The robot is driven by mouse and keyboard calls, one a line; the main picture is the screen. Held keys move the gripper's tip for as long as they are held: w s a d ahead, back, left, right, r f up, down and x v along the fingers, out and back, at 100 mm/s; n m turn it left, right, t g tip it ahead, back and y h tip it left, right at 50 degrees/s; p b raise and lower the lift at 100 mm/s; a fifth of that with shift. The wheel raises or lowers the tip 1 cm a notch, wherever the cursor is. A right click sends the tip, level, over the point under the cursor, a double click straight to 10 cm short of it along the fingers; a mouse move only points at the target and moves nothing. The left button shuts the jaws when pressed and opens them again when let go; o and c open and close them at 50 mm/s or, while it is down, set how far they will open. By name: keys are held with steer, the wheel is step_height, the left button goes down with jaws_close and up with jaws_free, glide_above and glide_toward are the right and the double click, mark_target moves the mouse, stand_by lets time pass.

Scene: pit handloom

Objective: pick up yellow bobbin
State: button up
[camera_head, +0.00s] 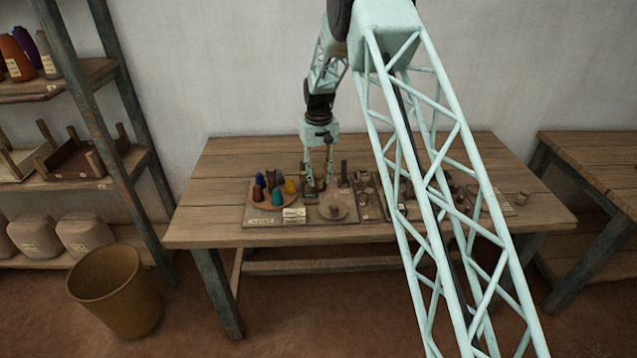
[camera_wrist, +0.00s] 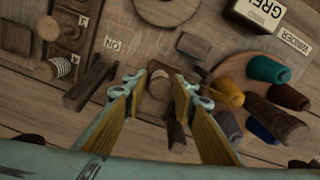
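The yellow bobbin (camera_head: 290,187) stands on a round wooden tray (camera_head: 265,205) among several coloured bobbins, toward the left of the table. In the wrist view the yellow bobbin (camera_wrist: 227,92) is just right of my right finger, apart from it. My gripper (camera_head: 318,181) hangs pointing down over the table, just right of the bobbin tray. In the wrist view my gripper (camera_wrist: 158,88) has its two fingers spread, with no bobbin held. A round-topped wooden piece shows below, between the fingers.
Teal (camera_wrist: 268,70), dark red (camera_wrist: 289,97) and blue (camera_wrist: 260,130) bobbins stand close around the yellow one. A labelled box (camera_wrist: 258,18) sits near the tray. Wooden pegs and blocks (camera_wrist: 90,82) crowd the board. Bare tabletop (camera_head: 215,180) lies left of the tray.

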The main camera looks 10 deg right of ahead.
mark_target(319, 176)
steer(key=shift+f, duration=0.2)
steer(key=shift+c, duration=0.5)
steer(key=c, duration=0.4)
steer(key=shift+o, duration=0.2)
steer(key=shift+r, duration=0.15)
steer(key=shift+r+p, duration=0.5)
steer(key=shift+r, duration=4.4)
